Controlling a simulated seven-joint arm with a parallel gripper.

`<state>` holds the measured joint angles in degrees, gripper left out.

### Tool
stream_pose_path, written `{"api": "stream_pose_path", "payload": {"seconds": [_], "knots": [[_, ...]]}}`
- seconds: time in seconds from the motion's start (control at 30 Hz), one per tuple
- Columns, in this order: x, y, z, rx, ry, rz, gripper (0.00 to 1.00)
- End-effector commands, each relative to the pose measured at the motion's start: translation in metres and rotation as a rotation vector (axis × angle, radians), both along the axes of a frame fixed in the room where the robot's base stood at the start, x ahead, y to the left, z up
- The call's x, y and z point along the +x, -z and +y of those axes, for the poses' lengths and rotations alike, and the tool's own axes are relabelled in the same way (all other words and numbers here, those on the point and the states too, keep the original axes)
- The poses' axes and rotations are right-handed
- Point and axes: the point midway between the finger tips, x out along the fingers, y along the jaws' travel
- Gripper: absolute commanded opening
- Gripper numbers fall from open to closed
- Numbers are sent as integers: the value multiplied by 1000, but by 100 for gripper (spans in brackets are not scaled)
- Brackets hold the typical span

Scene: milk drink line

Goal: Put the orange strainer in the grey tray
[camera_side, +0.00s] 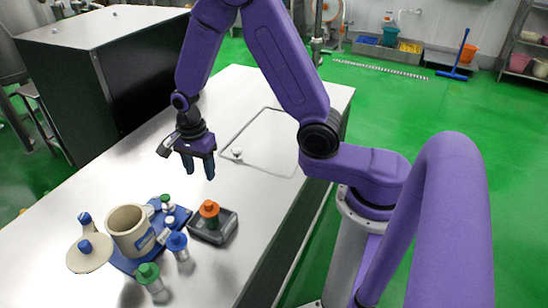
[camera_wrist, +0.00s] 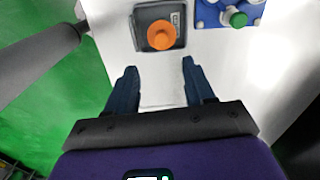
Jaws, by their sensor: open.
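The orange strainer (camera_side: 209,209) appears to be the orange-topped piece standing on a small dark grey device (camera_side: 225,233). In the wrist view the orange top (camera_wrist: 161,36) shows from above on that device (camera_wrist: 145,15), which has a small display. A shallow, thin-rimmed grey tray (camera_side: 268,143) seems to lie farther back on the table, with a small white piece (camera_side: 237,152) near its left edge. My gripper (camera_side: 197,172) is open and empty above the table, apart from the orange piece. In the wrist view the orange top lies just beyond my fingertips (camera_wrist: 160,67), roughly centred between them.
Blue-topped (camera_side: 177,243) and green-topped (camera_side: 148,273) containers crowd nearby. A dark cabinet (camera_side: 72,80) stands at the back left. The table between the orange piece and tray looks clear.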

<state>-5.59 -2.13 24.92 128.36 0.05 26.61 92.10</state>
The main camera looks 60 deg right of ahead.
Motion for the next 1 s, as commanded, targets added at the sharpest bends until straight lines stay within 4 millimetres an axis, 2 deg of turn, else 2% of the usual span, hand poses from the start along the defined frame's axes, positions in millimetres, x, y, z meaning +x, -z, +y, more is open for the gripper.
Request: {"api": "stream_pose_path", "payload": {"seconds": [0.17, 0.47, 0.7, 1.0], "knots": [[-14, -21, 14, 0, -291, -7, 53], [-58, -55, 31, 0, -856, -15, 53], [-104, -79, 35, -1, -1308, -21, 53], [-172, -104, 27, -3, -1874, -30, 53]]}}
